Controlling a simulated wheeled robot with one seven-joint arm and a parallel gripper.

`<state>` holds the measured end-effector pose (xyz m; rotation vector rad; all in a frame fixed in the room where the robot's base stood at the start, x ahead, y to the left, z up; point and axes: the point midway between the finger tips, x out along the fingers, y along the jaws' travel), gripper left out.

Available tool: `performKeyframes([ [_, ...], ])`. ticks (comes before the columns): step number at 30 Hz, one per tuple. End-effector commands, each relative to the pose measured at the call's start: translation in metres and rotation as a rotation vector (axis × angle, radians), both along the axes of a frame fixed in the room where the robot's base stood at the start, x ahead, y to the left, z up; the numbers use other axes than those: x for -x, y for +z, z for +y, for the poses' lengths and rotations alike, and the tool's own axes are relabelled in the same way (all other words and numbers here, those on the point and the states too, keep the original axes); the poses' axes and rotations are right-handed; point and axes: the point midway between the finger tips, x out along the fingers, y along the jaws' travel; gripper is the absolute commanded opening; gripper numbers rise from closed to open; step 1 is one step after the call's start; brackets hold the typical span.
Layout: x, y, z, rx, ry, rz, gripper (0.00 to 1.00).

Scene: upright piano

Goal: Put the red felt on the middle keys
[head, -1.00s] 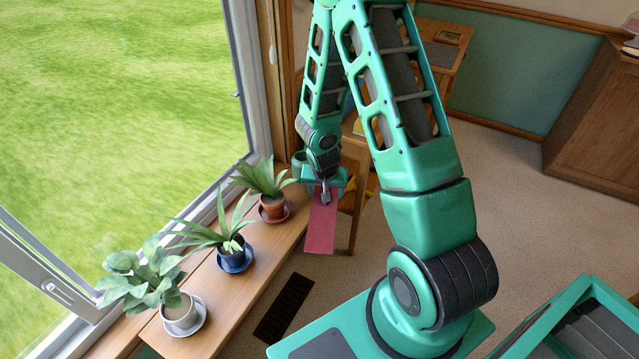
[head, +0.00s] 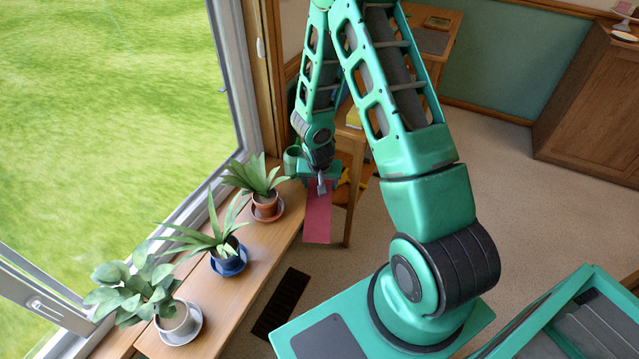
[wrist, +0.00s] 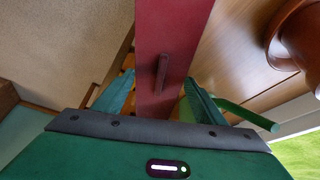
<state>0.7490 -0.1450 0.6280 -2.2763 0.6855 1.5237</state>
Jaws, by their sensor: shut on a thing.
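The red felt (head: 318,222) is a long flat strip. It hangs from my gripper (head: 321,183) beside the wooden window sill in the head view, above the carpet side. In the wrist view the red felt (wrist: 172,25) runs up out of the picture between the two teal fingers of my gripper (wrist: 158,97). A small dark red handle (wrist: 161,72) stands on the strip. The fingers are shut on the felt, though the exact contact is hard to see. No piano keys show in either view.
The sill (head: 262,258) holds several potted plants, the nearest to the felt in a terracotta pot (head: 266,205). A wooden desk (head: 432,45) stands behind my arm, a wooden cabinet (head: 590,105) at right. Carpet (head: 500,180) between is open. A dark floor vent (head: 281,303) lies below the sill.

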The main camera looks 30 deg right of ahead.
Motion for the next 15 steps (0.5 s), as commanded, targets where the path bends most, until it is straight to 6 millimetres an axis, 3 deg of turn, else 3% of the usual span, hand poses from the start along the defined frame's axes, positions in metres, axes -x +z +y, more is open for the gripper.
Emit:
performKeyframes([
  [1,0.0002,-0.0002,0.0011,-0.002,0.001,0.001,0.72],
  [3,0.0002,-0.0001,0.0014,-0.001,0.002,0.002,0.83],
  [15,0.0017,0.0058,0.0026,-0.001,0.002,0.001,0.83],
])
